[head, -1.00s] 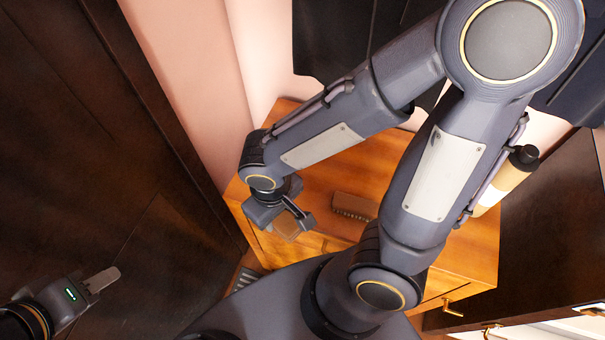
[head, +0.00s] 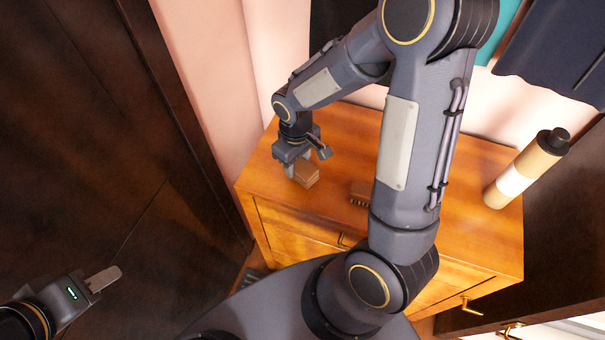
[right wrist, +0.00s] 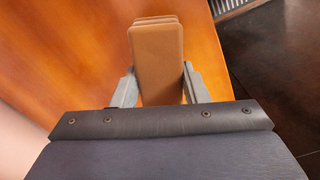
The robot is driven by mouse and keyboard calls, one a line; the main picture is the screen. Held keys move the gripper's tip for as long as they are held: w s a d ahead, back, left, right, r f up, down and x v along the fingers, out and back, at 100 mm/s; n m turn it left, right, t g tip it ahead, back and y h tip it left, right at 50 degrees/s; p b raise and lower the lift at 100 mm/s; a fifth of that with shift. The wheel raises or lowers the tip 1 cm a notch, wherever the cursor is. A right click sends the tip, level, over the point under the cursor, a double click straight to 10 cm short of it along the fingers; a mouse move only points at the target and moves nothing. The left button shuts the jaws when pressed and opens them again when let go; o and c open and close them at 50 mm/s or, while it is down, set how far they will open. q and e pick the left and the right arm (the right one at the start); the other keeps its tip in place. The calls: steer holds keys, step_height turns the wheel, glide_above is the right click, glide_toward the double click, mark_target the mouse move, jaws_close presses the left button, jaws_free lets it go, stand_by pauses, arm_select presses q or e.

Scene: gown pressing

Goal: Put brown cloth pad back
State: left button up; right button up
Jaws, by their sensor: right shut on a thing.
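The brown cloth pad (head: 307,175) is a small tan-brown block with layered edges. My right gripper (head: 303,167) is shut on it at the left part of the wooden cabinet top (head: 345,130). In the right wrist view the pad (right wrist: 157,60) stands out between the two fingers (right wrist: 158,88), with the orange wood behind it. I cannot tell whether the pad touches the top. My left gripper (head: 103,279) is at the lower left, away from the cabinet; only one finger shows clearly.
A brown brush (head: 360,193) lies on the cabinet top, partly hidden by my right arm. A tan bottle with a white band and black cap (head: 520,175) stands at the right end. Dark clothes (head: 555,50) hang at the back right. A dark wooden panel (head: 90,130) fills the left.

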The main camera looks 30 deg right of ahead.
mark_target(297, 163)
steer(key=f, duration=0.1)
steer(key=f+b, duration=0.2)
steer(key=shift+w+d+f, duration=0.15)
steer(key=shift+w+f, duration=0.2)
steer(key=shift+f, duration=0.05)
steer(key=shift+s+r, duration=0.1)
steer(key=shift+r, duration=0.05)
steer(key=o, duration=1)
steer(key=shift+o, duration=0.2)
step_height(297, 163, up, 11)
steer(key=shift+f, duration=0.15)
steer(key=shift+r+p, duration=0.3)
steer(key=shift+r, duration=0.35)
steer(key=s+r+m+t+y, duration=0.2)
steer(key=s+t, duration=0.1)
steer(key=s, duration=0.3)
steer(key=s+r+m+t+y, duration=0.1)
steer(key=s+r+m+t, duration=0.1)
steer(key=s, duration=0.4)
steer(key=shift+s+a+r+m+t+y, duration=0.3)
steer(key=shift+a+r+m+t+y, duration=0.15)
steer(key=shift+r+m, duration=0.15)
